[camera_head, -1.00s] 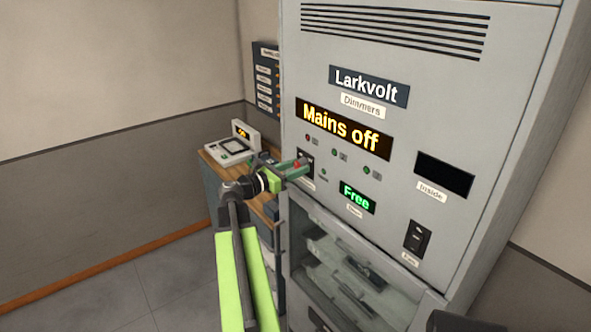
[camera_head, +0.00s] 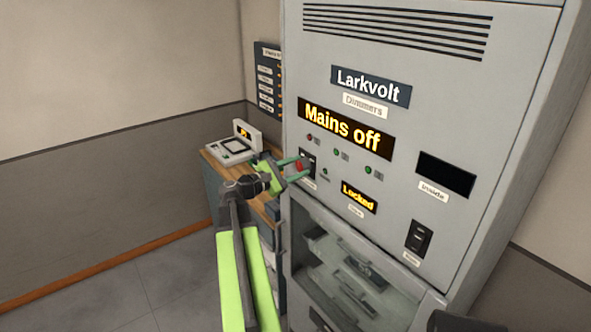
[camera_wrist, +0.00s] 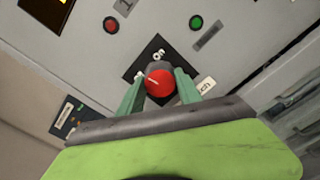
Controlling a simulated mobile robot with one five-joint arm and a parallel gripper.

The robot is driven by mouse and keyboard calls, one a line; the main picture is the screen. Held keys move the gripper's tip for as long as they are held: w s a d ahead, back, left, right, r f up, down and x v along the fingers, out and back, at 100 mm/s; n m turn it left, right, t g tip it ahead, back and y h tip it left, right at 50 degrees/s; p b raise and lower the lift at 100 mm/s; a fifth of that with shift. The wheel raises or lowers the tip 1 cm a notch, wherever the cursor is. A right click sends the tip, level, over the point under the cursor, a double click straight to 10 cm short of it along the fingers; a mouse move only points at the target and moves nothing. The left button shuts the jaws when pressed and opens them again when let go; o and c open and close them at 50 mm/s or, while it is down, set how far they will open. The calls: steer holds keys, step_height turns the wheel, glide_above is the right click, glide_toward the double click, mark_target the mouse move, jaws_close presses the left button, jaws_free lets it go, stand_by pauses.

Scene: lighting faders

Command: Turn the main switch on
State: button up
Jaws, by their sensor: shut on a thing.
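The main switch has a red-ended knob (camera_wrist: 159,83) on a black plate (camera_wrist: 147,52) marked "On" in the wrist view. In the head view its red end (camera_head: 299,166) shows at the left of the grey Larkvolt cabinet (camera_head: 440,110). My gripper (camera_wrist: 160,88) is shut on the knob, one green finger on each side. In the head view my gripper (camera_head: 303,165) reaches the cabinet front from the left. The large display (camera_head: 345,130) reads "Mains off". The small display (camera_head: 359,197) reads "Locked".
A second black switch (camera_head: 418,238) sits lower right on the cabinet. A glass-fronted compartment (camera_head: 350,265) is below. A desk with a small console (camera_head: 232,150) stands behind my gripper. The floor at left is clear.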

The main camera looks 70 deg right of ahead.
steer(key=m, duration=0.5)
steer(key=shift+w+d+r, duration=0.1)
steer(key=shift+d+r, duration=0.05)
steer(key=m, duration=0.5)
steer(key=shift+m, duration=0.4)
steer(key=o, duration=1.4)
steer(key=shift+d, duration=0.1)
steer(key=shift+c, duration=0.2)
